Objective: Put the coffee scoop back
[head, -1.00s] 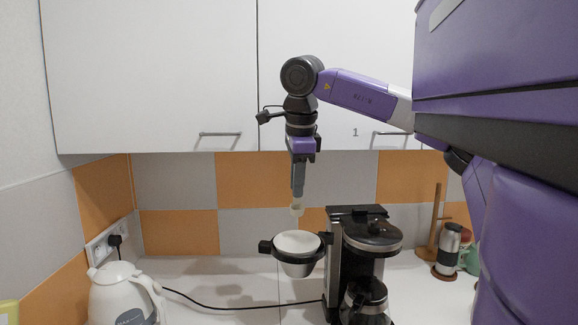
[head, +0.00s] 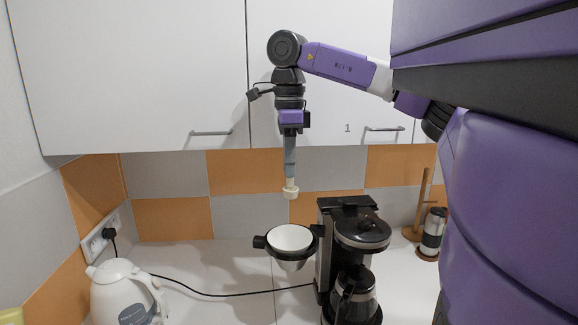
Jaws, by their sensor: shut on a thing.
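My gripper (head: 290,178) points straight down and is shut on the coffee scoop (head: 290,192), a small cream-white cup. Most of the scoop's handle is hidden by the fingers. The scoop hangs above the filter basket (head: 291,240), a black-rimmed holder with a white paper filter, with a clear gap between them. The filter basket sticks out to the left of the black and silver coffee maker (head: 345,225). The coffee maker's glass jug (head: 354,292) stands at its base.
A white kettle (head: 122,292) stands at the front left, with a black cord (head: 215,295) running across the counter (head: 215,265). A steel flask (head: 432,232) and a wooden stand (head: 421,200) are at the right. White cupboards (head: 130,80) hang close behind my arm.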

